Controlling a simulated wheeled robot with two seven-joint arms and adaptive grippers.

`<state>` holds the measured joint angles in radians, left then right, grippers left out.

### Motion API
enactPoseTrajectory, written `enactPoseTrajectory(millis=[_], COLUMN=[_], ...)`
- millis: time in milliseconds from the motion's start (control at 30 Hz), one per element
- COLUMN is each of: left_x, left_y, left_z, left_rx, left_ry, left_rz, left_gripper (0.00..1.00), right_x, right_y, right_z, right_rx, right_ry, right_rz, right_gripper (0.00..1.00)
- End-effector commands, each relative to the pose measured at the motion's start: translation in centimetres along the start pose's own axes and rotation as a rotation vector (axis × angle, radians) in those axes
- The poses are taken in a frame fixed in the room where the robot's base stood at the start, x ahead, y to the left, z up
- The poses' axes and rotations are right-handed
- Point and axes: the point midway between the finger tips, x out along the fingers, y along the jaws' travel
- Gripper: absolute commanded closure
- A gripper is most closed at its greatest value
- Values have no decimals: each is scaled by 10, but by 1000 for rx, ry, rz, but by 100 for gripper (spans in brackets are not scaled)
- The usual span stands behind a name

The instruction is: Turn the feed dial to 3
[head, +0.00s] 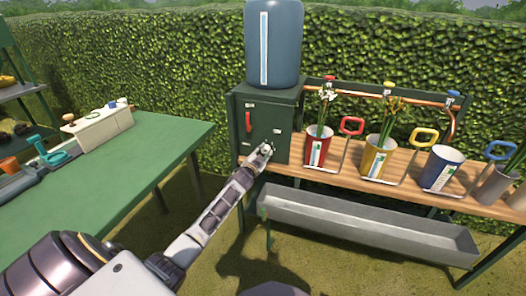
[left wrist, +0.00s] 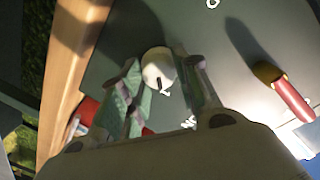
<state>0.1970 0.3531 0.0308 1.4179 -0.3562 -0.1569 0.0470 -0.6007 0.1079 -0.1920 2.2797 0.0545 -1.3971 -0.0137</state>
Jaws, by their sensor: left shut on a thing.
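The feed dial is a round whitish knob (left wrist: 157,66) with a dark mark, on the front of a dark green cabinet (head: 283,135). In the left wrist view, the two fingers of my left gripper (left wrist: 161,78) stand on either side of the knob, shut on it. In the head view my left gripper (head: 262,154) reaches the lower right of the cabinet front and mostly covers the dial. Small white marks show around the knob; I cannot tell which number it points at. My right gripper is not in view.
A red lever (head: 248,122) is left of the dial on the cabinet. A blue-grey tank (head: 274,45) stands on top. Flower buckets stand on a wooden bench to the right, above a grey trough (head: 365,222). A green table (head: 110,178) is at left.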

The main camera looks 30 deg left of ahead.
Motion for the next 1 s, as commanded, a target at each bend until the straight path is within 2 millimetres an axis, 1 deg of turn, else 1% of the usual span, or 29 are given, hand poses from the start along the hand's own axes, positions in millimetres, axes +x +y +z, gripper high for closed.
enactPoseTrajectory(millis=[33,400,700,1000], left_x=[0,0,1,1], left_y=[-2,0,1,3], left_z=[-3,-3,-3,-2], left_rx=[45,397,682,965], left_ry=[-3,-28,-50,-72], left_rz=[-1,-5,-10,-13], left_gripper=[92,92,92,92], right_x=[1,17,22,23], right_y=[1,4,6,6], right_z=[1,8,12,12], right_rx=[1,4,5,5], right_ry=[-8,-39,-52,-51], right_rz=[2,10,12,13], right_gripper=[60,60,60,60])
